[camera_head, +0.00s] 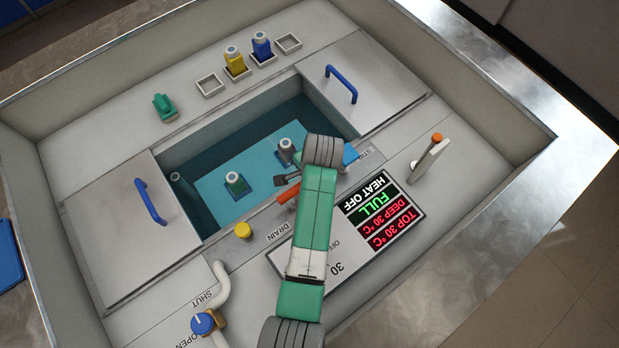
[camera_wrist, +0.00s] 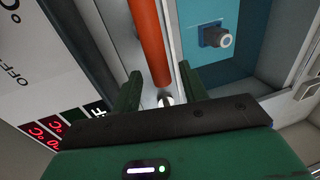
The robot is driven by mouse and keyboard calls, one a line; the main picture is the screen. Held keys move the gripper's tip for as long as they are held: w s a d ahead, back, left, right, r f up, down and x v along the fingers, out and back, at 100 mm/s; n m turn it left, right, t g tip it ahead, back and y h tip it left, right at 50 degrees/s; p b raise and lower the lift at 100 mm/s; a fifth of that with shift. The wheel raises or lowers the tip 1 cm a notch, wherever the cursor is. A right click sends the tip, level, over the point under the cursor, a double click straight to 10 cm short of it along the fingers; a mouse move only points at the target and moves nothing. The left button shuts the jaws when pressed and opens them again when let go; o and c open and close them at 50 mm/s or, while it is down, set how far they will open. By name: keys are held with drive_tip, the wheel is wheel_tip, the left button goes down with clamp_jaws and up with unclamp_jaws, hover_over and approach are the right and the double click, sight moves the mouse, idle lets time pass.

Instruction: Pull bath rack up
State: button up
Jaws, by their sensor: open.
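The bath (camera_head: 222,135) is a sunken opening with dark teal water. The plate and one bottle (camera_wrist: 214,37) also show in the wrist view. An orange bar handle (camera_head: 289,194) is at the bath's near edge. In the wrist view the orange handle (camera_wrist: 148,40) runs into the gap between the fingers of my gripper (camera_wrist: 159,72). The fingers are open and apart; contact is unclear. In the head view my arm hides most of the gripper.
Lids with blue handles flank the bath, left (camera_head: 130,232) and right (camera_head: 375,80). A yellow knob (camera_head: 243,231), a display panel (camera_head: 378,213) and an orange-tipped lever (camera_head: 429,158) are near my arm. A blue valve (camera_head: 205,323) is at the lower left.

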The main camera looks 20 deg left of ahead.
drive_tip(key=shift+f, duration=0.1)
clamp_jaws()
drive_tip(key=w+a+p+v, duration=0.1)
drive_tip(key=p+v, duration=0.7)
drive_tip(key=a+p+v, duration=0.2)
drive_tip(key=p+v, duration=0.7)
drive_tip(key=shift+w+r, duration=0.5)
drive_tip(key=shift+r, duration=0.05)
unclamp_jaws()
drive_tip(key=v, duration=0.7)
drive_tip(key=shift+r, duration=0.35)
